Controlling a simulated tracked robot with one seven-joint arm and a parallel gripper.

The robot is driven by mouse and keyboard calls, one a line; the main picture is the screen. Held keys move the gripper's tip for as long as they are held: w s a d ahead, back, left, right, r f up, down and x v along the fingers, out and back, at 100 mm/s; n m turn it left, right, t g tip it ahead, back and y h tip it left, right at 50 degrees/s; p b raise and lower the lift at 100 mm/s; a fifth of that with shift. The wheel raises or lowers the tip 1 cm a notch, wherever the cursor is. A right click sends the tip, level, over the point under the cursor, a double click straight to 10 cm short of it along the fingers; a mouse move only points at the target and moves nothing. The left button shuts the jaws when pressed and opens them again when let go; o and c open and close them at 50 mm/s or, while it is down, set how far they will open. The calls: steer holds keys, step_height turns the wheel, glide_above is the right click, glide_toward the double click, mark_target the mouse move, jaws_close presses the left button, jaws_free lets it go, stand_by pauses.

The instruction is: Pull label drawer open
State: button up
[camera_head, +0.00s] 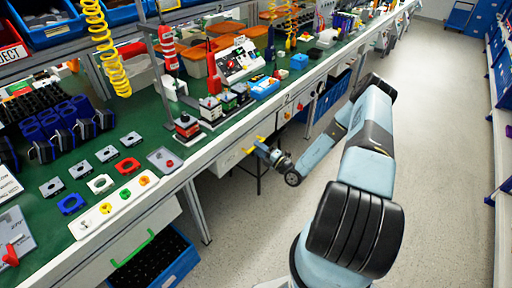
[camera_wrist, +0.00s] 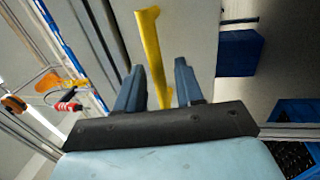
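A white drawer (camera_head: 228,161) sits under the green workbench, left of my gripper in the head view. Its yellow handle (camera_head: 248,149) shows beside my gripper (camera_head: 262,148). In the wrist view the yellow handle (camera_wrist: 152,50) stands out against the pale drawer front (camera_wrist: 190,35). My gripper (camera_wrist: 157,80) is open, its two blue-grey fingers apart. The handle's lower end shows between the fingers, with gaps on both sides. I cannot tell how deep the handle is between them. No label can be read on the drawer.
A second drawer with a green handle (camera_head: 133,248) is nearer, above a blue crate (camera_head: 170,262). A bench leg (camera_head: 196,212) stands between. Small parts and switches crowd the benchtop (camera_head: 130,150). The grey floor (camera_head: 430,130) on the right is clear.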

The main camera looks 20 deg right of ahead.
steer(key=shift+x, duration=0.85)
steer(key=shift+s, duration=0.1)
jaws_close()
